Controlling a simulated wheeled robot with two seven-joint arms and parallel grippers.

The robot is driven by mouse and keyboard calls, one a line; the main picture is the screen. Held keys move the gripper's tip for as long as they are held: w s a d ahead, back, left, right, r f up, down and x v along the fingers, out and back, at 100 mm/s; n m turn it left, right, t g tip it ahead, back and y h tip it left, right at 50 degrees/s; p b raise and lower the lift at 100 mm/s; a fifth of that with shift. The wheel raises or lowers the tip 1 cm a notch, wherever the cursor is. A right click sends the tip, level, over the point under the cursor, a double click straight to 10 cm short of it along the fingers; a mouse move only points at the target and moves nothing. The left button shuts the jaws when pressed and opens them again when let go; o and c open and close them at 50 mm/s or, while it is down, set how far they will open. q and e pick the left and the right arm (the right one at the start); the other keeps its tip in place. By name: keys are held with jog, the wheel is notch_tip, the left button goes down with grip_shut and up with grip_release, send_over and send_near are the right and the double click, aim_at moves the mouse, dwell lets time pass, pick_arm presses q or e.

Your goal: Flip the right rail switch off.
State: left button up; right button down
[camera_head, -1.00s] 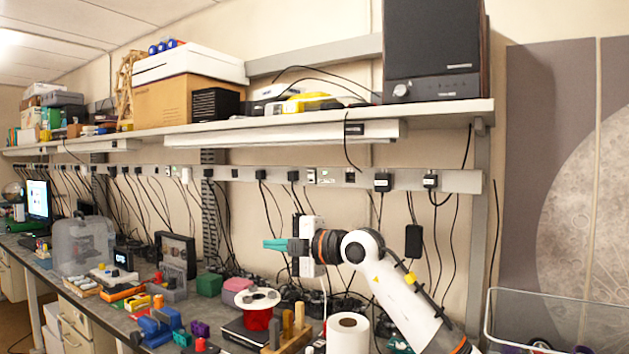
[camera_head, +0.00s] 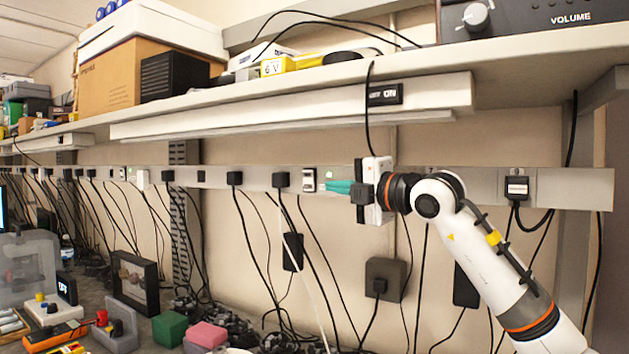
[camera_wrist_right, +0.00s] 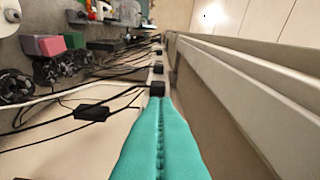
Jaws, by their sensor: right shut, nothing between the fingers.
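The power rail (camera_head: 440,183) runs along the wall below the shelf. The right rail switch (camera_head: 309,180) is a small pale plate with a dark part, just left of my right gripper's tips in the head view. Which way it is set is too small to tell. My right gripper (camera_head: 328,186) has teal fingers, shut and empty, pointing left along the rail. Its tips appear close to the switch; I cannot tell if they touch. In the right wrist view the shut fingers (camera_wrist_right: 158,108) point toward a black plug (camera_wrist_right: 157,89), and the switch cannot be made out. My left gripper is out of view.
Black plugs (camera_head: 281,180) with hanging cables line the rail. A lamp (camera_head: 300,115) with an OFF/ON switch (camera_head: 384,94) is fixed under the shelf (camera_head: 560,45), above my right gripper. The cluttered bench (camera_head: 95,290) holds a green block (camera_head: 169,329) and a pink block (camera_head: 207,334).

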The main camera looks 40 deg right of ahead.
aim_at(313, 178)
jog(key=w+p, duration=0.2)
jog(key=w, duration=0.1)
jog(key=w+r+p, duration=0.1)
jog(key=w+p, duration=0.2)
jog(key=w, duration=0.1)
jog(key=w+d+p, duration=0.1)
jog(key=w+p, duration=0.1)
jog(key=w, duration=0.1)
jog(key=shift+w+d+r+p, duration=0.1)
jog(key=shift+w+r+p, duration=0.1)
jog(key=shift+w+p, duration=0.2)
jog(key=shift+d, duration=0.45)
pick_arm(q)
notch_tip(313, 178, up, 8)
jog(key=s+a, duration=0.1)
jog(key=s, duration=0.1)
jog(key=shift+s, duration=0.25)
pick_arm(e)
jog(key=shift+w+a+f, duration=0.1)
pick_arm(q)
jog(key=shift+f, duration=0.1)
